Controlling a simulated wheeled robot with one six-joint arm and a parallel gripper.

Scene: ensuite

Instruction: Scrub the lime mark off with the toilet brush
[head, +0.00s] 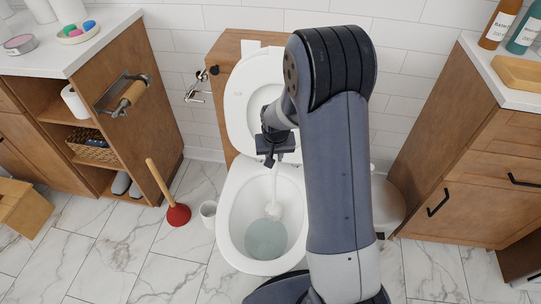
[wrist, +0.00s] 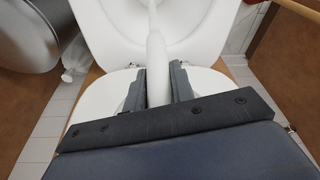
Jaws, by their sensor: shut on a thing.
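My gripper (head: 274,157) is shut on the white handle of the toilet brush (head: 274,209), over the open toilet. In the wrist view the handle (wrist: 157,70) runs between the two dark fingers (wrist: 155,88). The brush hangs nearly upright, with its white head low inside the toilet bowl (head: 232,210), at the upper right edge of the greenish water (head: 265,240). I cannot make out the lime mark; the brush head or my arm may hide it. I cannot tell whether the bristles touch the bowl wall.
A small white cup (head: 208,210), perhaps the brush holder, stands left of the toilet. A red plunger (head: 178,215) stands further left. A round metal bin (head: 388,205) is at the right, partly behind my arm. Wooden cabinets flank both sides. The raised lid (head: 240,95) is behind my gripper.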

